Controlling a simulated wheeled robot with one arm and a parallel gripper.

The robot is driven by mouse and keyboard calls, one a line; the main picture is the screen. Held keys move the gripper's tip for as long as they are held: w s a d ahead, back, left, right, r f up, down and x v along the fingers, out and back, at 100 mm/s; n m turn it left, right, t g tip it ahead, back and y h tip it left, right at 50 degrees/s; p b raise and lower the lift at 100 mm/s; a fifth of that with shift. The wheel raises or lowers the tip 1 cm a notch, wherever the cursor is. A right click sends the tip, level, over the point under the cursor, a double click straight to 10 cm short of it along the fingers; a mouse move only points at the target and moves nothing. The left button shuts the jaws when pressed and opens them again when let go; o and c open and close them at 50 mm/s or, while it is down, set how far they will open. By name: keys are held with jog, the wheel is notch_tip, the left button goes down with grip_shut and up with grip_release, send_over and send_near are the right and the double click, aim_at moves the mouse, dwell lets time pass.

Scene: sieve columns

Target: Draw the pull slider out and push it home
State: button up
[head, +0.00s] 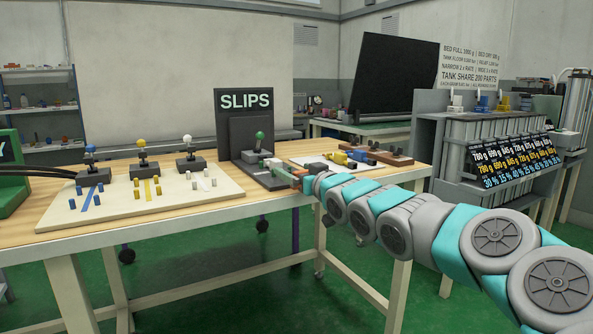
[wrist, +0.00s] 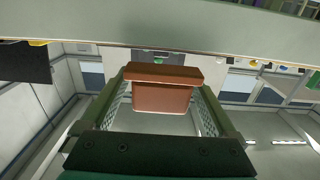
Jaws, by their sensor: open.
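A brown block with a wider lip, which looks like the handle of the pull slider (wrist: 165,96), fills the middle of the wrist view. My gripper (wrist: 163,84) is open, with one green-grey finger on each side of the block. Gaps show beside the block's lower part, and I cannot tell whether either finger touches its lip. In the head view my gripper (head: 298,178) reaches in from the right to the table's front edge, in front of the SLIPS stand. The slider's body is small there and partly hidden by my gripper.
The SLIPS stand (head: 243,100) has a green-knobbed lever (head: 260,138). A pale board (head: 120,212) with several levers and pegs lies to the left on the wooden table (head: 40,234). A white board (head: 318,160) with coloured parts lies behind my arm. Grey columns with labels (head: 480,140) stand at right.

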jog(key=shift+c, duration=0.4)
grip_shut()
dwell(0.4)
